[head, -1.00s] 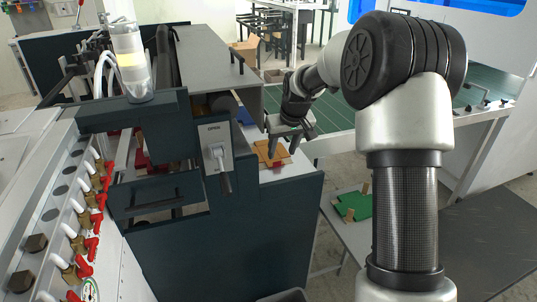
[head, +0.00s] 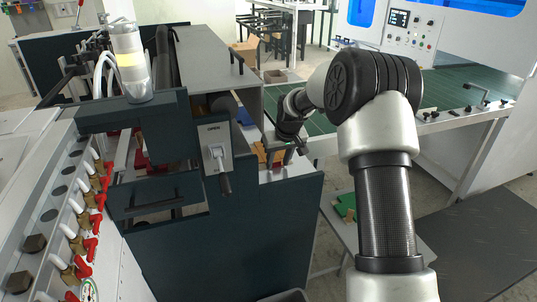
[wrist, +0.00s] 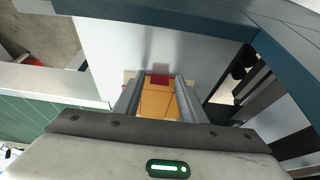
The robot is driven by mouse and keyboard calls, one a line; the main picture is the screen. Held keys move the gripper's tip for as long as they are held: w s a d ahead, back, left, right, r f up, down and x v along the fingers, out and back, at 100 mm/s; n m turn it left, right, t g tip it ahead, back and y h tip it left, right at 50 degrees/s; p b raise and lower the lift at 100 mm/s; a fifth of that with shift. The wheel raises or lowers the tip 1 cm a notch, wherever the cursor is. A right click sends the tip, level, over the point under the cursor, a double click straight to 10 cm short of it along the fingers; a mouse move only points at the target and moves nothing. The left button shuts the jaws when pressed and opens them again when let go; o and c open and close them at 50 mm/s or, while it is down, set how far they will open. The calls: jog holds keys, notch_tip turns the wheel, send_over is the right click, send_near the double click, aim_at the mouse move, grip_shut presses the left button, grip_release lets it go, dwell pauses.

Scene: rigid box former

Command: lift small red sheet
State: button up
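The small red sheet (wrist: 158,81) shows in the wrist view between my fingertips, at the far edge of an orange-brown piece (wrist: 157,103). In the wrist view my gripper (wrist: 157,82) is open, with a finger on each side of the red sheet and gaps between. I cannot tell whether the fingertips are level with the sheet.
The dark machine frame (head: 240,235) stands close around the pale surface, with a grey cover (head: 215,55) to its upper left. A green conveyor (head: 455,88) lies to the right. A low table with a green piece (head: 345,205) stands below right.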

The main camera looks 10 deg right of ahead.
jog(key=c, duration=0.8)
jog(key=shift+r, duration=0.1)
